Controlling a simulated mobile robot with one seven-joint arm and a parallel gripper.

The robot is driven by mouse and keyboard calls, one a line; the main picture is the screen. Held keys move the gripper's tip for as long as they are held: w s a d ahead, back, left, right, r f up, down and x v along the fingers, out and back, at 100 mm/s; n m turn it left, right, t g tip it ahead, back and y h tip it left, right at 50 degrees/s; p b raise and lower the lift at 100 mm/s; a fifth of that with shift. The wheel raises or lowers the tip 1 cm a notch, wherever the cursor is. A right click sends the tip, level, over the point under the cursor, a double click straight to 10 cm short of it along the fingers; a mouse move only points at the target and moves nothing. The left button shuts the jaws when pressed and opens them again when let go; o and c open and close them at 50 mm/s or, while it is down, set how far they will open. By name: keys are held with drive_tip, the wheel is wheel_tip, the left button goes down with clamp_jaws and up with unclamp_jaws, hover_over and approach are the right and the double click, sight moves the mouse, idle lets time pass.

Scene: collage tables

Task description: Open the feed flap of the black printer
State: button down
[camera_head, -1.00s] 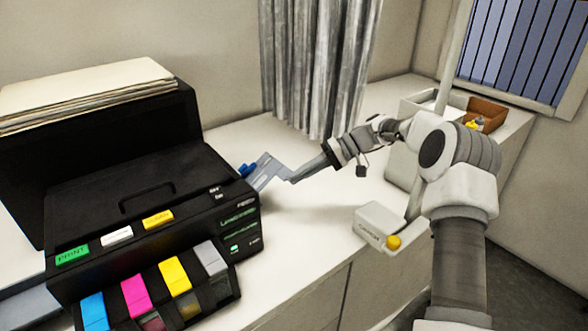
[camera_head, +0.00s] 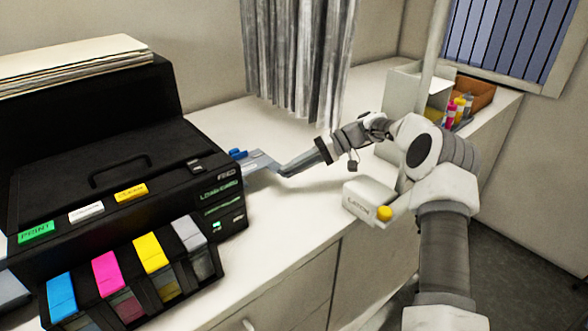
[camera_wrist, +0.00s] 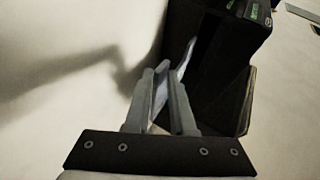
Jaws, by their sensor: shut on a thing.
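The black printer (camera_head: 110,185) stands at the left, with coloured buttons on its front edge and ink tanks below. A grey-blue plate with a blue tab, apparently the feed flap (camera_head: 258,161), sticks out beside its right side, fairly flat. My gripper (camera_head: 283,170) reaches in from the right and is shut on the flap's outer edge. In the wrist view my gripper's fingers (camera_wrist: 168,72) are close together, with a pale strip of the flap (camera_wrist: 188,55) beyond them, beside the printer's dark body (camera_wrist: 232,45). The flap's hinge is hidden.
A stack of paper (camera_head: 75,62) lies on the printer's back. A small white box with a yellow knob (camera_head: 372,203) stands near the counter's front edge. A brown tray (camera_head: 470,95) with small bottles is at the far right. The counter (camera_head: 285,215) between is clear.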

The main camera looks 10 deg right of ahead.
drive_tip(key=shift+s+f, duration=0.2)
drive_tip(key=shift+f, duration=0.7)
drive_tip(key=c, duration=1)
unclamp_jaws()
drive_tip(key=shift+w+f, duration=0.1)
drive_tip(key=shift+o, duration=0.2)
drive_tip(key=shift+a, duration=0.1)
drive_tip(key=shift+r, duration=0.2)
